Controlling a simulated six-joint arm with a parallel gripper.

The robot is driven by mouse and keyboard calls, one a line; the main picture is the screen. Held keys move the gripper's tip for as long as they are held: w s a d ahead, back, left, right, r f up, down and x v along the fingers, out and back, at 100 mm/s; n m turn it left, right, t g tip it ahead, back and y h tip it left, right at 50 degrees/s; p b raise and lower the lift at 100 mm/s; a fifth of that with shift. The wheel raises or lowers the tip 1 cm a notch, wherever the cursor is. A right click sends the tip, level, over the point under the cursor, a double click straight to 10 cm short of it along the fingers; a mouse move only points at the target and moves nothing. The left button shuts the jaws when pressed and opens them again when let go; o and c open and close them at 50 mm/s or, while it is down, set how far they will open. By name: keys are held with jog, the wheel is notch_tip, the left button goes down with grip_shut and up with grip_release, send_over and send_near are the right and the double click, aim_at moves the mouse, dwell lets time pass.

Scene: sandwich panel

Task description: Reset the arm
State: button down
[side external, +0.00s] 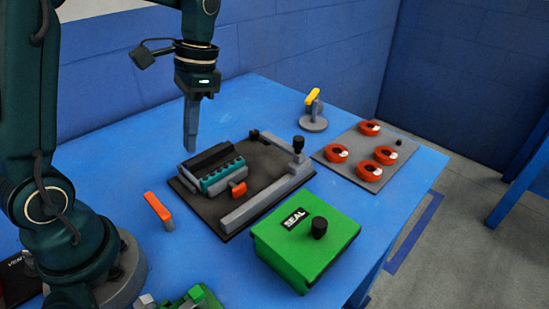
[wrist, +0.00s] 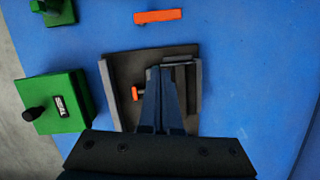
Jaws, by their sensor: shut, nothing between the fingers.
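My gripper (side external: 190,148) hangs from the arm, pointing down, above the back left of the dark panel base. Its fingers are together and hold nothing. In the wrist view the shut fingers (wrist: 167,72) reach over the dark base and hide much of the block on it. The dark base (side external: 262,160) carries a grey and teal ribbed block (side external: 222,178) with a dark bar on top and an orange tab (side external: 239,189) at its front.
A green box marked SEAL (side external: 285,247) stands at the front. A grey plate (side external: 365,172) with several orange rings lies at the right. A yellow-handled post (side external: 313,112) stands at the back.

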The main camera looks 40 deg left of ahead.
jog(key=shift+r, duration=0.15)
jog(key=s+d+r+n+t, duration=0.2)
jog(key=s+d+t, duration=0.5)
jog(key=d+t, duration=0.1)
jog(key=shift+r+h, duration=0.3)
jog(key=shift+r, duration=0.1)
dwell(0.3)
jog(key=shift+s, duration=0.1)
